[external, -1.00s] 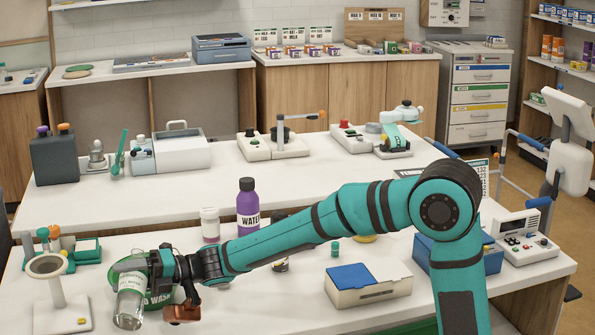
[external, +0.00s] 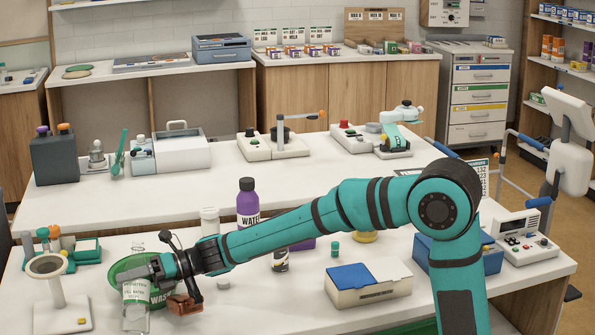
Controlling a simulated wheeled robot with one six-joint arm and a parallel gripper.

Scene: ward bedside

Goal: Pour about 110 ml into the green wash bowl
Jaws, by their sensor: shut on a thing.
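My gripper (external: 150,275) is shut on a clear bottle (external: 136,318) with a pale printed label, at the front left of the near table. The bottle stands close to upright, its narrow neck showing above the fingers. The green wash bowl (external: 122,265) is just behind and beside the bottle, with part of its "WASH" lettering showing. My gripper and the bottle hide much of the bowl. I see no stream of liquid, and the level in the bottle and bowl cannot be told.
A funnel-topped white stand (external: 58,290) is close left of the bottle. A purple water bottle (external: 248,202) and a white-capped container (external: 210,220) stand behind my forearm. A blue-lidded box (external: 365,283) sits to the right. The table between box and gripper is mostly clear.

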